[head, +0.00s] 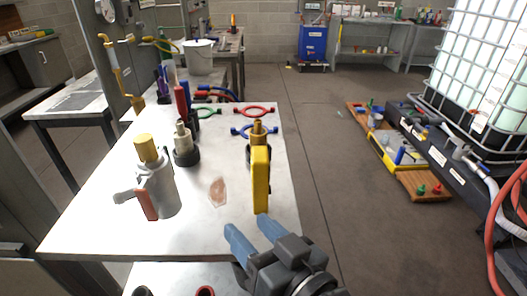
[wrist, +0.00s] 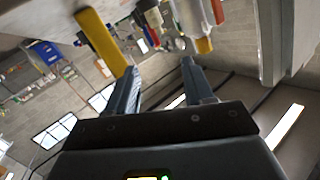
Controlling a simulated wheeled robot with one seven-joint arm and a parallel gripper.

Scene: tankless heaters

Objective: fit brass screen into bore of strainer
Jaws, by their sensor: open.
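A grey strainer body (head: 160,190) with a side spout and an orange-red handle (head: 147,204) stands upright at the left front of the table. A brass cylinder (head: 146,148), which looks like the screen, shows at its top; I cannot tell how deep it sits or whether it is in the bore. The strainer's orange-red handle also appears in the wrist view (wrist: 204,45). My gripper (head: 250,229) is open and empty near the table's front edge, right of the strainer and apart from it. Its two blue fingers show in the wrist view (wrist: 160,68).
A yellow upright block (head: 261,180) stands just beyond my gripper, with a brass fitting (head: 258,128) behind it. A black-based fitting (head: 186,152), red and blue ring handles (head: 254,132) and a brown patch (head: 218,191) are on the table (head: 105,215). The front middle is clear.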

